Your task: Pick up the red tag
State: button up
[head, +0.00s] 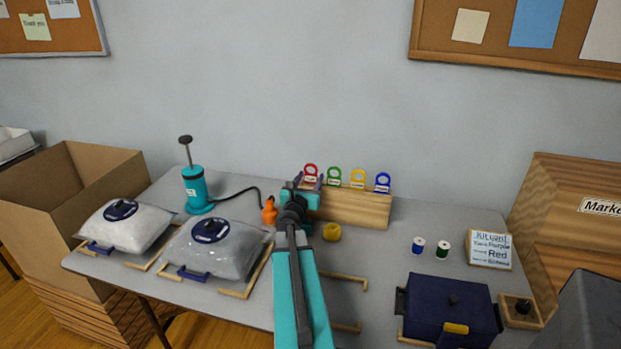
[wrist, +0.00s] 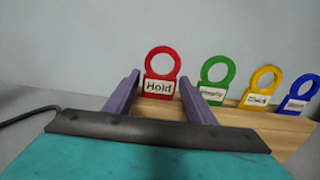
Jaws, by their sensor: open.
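The red tag (head: 311,171) stands upright in the wooden block (head: 362,208) at the back of the table, at the left end of a row of ring-topped tags. In the wrist view the red tag (wrist: 160,76) reads "Hold" and shows between the two purple fingers. My gripper (wrist: 155,100) is open, with one finger to each side of the tag. In the head view my gripper (head: 308,181) is at the left end of the block. I cannot tell whether the fingers touch the tag.
Green (head: 334,176), yellow (head: 357,179) and blue (head: 382,183) tags stand to the right in the block. An orange item (head: 269,211) and a teal pump (head: 196,188) with a black hose are left of my arm. A yellow ring-like item (head: 331,232) lies in front of the block.

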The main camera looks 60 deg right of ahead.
jog(key=shift+d, duration=0.2)
dwell(0.3)
jog(key=p+x, duration=0.1)
jog(key=x, duration=0.4)
jog(key=shift+p, duration=0.4)
jog(key=shift+w, duration=0.1)
dwell(0.3)
jog(key=c, duration=0.8)
